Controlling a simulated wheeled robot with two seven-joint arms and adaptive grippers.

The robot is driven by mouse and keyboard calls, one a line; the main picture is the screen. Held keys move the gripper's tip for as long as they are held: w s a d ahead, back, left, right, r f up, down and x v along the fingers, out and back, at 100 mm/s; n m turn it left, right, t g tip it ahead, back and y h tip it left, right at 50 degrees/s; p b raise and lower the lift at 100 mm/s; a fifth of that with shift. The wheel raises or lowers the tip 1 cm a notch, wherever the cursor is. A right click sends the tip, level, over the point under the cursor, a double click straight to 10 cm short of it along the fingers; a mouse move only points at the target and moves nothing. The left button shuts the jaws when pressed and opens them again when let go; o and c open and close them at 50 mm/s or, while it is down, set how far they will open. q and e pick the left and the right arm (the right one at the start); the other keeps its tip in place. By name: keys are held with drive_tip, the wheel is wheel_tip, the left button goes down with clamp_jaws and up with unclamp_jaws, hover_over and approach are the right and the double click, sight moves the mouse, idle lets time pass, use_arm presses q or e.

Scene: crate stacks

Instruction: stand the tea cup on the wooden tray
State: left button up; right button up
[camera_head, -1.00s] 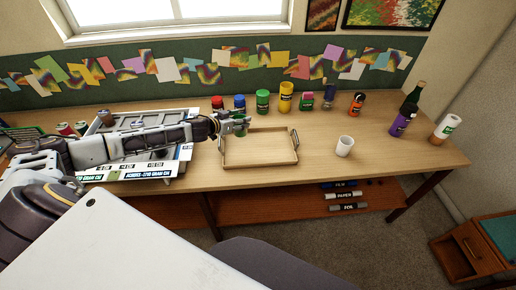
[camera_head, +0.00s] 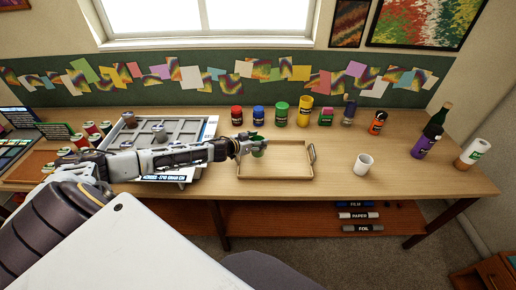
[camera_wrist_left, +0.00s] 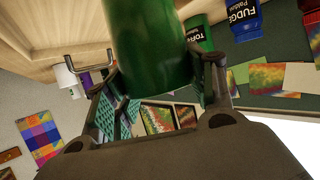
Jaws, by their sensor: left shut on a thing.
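My left gripper (camera_head: 250,147) is shut on a green cup (camera_head: 259,150), which looks like the tea cup. In the left wrist view the green cup (camera_wrist_left: 150,45) fills the top middle between the fingers; its ends are not fully visible. In the head view it shows over the back left part of the wooden tray (camera_head: 275,177), partly hidden by the fingers. I cannot tell whether it touches the tray. The tray is shallow, with a metal handle at its right end, and looks otherwise empty. My right gripper is not in view.
A white cup (camera_head: 363,164) stands right of the tray. Several paint bottles, including a yellow one (camera_head: 305,109), line the back of the table. A grey sectioned tray (camera_head: 175,132) lies to the left, behind my arm. The table front right of the wooden tray is clear.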

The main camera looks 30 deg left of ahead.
sight(256, 154)
use_arm(q)
drive_tip(key=shift+f, duration=0.15)
drive_tip(key=shift+f, duration=1.8)
drive_tip(key=shift+f+b, duration=0.1)
drive_tip(key=shift+b, duration=0.2)
drive_tip(key=o, duration=1.1)
drive_tip(key=shift+o, duration=0.2)
drive_tip(key=shift+s, duration=0.1)
